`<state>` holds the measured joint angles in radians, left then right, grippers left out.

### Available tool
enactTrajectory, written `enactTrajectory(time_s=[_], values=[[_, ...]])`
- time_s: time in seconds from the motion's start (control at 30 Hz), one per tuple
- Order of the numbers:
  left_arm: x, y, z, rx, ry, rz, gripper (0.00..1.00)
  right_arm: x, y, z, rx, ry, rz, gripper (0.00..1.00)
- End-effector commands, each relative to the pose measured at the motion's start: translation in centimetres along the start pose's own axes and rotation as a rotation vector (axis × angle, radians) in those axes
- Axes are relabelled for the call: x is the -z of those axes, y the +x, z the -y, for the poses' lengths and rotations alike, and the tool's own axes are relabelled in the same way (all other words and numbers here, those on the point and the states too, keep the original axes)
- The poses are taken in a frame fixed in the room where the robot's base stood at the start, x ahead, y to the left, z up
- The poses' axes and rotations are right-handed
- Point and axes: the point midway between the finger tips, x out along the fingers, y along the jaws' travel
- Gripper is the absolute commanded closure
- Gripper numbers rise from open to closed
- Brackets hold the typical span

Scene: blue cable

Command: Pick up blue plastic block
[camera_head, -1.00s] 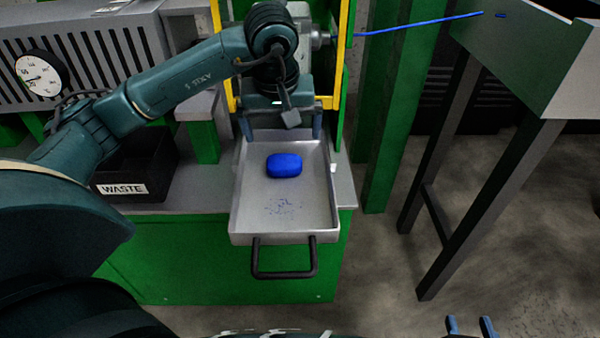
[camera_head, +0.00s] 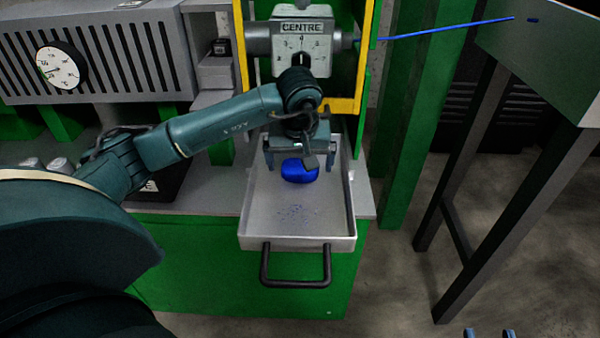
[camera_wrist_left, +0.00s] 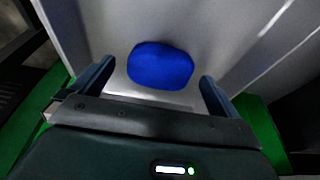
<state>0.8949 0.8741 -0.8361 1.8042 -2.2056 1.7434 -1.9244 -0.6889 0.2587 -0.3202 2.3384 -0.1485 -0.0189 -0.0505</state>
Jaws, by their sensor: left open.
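The blue plastic block (camera_head: 300,173) is a rounded lump lying in the metal tray (camera_head: 297,243), towards its back. My left gripper (camera_head: 300,162) is open over the tray, with one finger to each side of the block. In the left wrist view the block (camera_wrist_left: 160,66) sits between and slightly beyond the open fingers (camera_wrist_left: 153,80), touching neither. The gripper's height above the tray is hard to tell. My right gripper (camera_head: 489,334) shows only as two separated blue fingertips at the bottom edge, with nothing seen between them.
The tray has raised walls and a black front handle (camera_head: 296,282). Behind it stands a machine with a yellow frame (camera_head: 345,106) and a dial marked CENTRE (camera_head: 300,28). A black bin is partly hidden behind my left arm.

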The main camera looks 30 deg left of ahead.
Motion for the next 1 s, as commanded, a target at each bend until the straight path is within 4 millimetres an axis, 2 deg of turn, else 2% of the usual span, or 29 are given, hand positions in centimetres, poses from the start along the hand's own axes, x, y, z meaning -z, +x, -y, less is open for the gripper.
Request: enactTrajectory(time_s=[0.1,0.37,1.0], values=[[-0.03,1.12,-0.02,-0.001,-0.001,0.000,0.00,-0.06,0.01,0.16,0.003,-0.008,-0.021,0.64],[0.03,1.17,-0.01,-0.001,-0.001,-0.002,0.01,0.10,0.01,0.17,0.003,-0.009,-0.027,0.64],[0.07,1.09,0.00,-0.002,-0.001,-0.003,0.52,0.08,0.02,0.13,0.003,-0.009,-0.026,0.64]])
